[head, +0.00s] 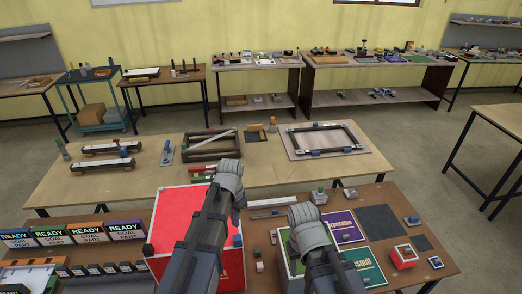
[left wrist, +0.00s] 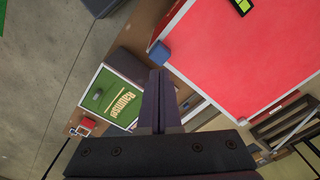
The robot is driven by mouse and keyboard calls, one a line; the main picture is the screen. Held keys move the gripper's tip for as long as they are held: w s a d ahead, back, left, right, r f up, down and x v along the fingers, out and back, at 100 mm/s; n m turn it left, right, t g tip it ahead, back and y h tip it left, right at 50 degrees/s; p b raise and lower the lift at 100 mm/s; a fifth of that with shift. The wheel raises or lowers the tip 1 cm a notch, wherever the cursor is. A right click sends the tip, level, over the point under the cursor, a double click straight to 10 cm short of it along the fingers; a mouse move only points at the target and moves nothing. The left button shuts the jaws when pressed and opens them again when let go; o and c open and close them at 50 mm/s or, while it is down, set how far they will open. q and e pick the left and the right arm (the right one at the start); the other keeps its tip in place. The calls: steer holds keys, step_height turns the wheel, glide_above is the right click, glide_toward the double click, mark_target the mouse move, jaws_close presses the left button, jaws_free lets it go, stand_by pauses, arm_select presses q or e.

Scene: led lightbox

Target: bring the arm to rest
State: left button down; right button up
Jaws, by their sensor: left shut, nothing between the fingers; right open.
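My left arm (head: 212,222) reaches in over the large red-faced box (head: 183,215), and its fingers are hidden in the head view. In the left wrist view my left gripper (left wrist: 157,75) is shut and empty. Its dark fingertips appear beside a corner of the red face (left wrist: 245,60), near a blue corner block (left wrist: 159,53); I cannot tell whether they touch. My right arm (head: 312,240) stands over a green-sided box, and its gripper does not show.
A green panel with lettering (left wrist: 115,97) lies left of the fingers in the left wrist view. Purple (head: 345,228) and green panels lie on the right of the bench. Ready goal part boxes (head: 55,235) stand at left. A wooden table (head: 265,172) with frames is beyond.

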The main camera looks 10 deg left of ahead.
arm_select(q)
steer(key=s+d+f+b, duration=0.3)
steer(key=s+f+b, duration=0.1)
steer(key=f+b, duration=0.3)
steer(key=s+d+f+n+b, duration=0.1)
steer(key=s+d+f+b, duration=0.3)
steer(key=f+b, duration=0.4)
steer(key=s+d+f+n+y+b, duration=0.1)
steer(key=s+d+f+b, duration=0.2)
steer(key=s+f+b, duration=0.3)
step_height(320, 180, down, 2)
steer(key=shift+s+d+f+b, duration=0.15)
steer(key=shift+d+b, duration=0.1)
steer(key=shift+b, duration=0.85)
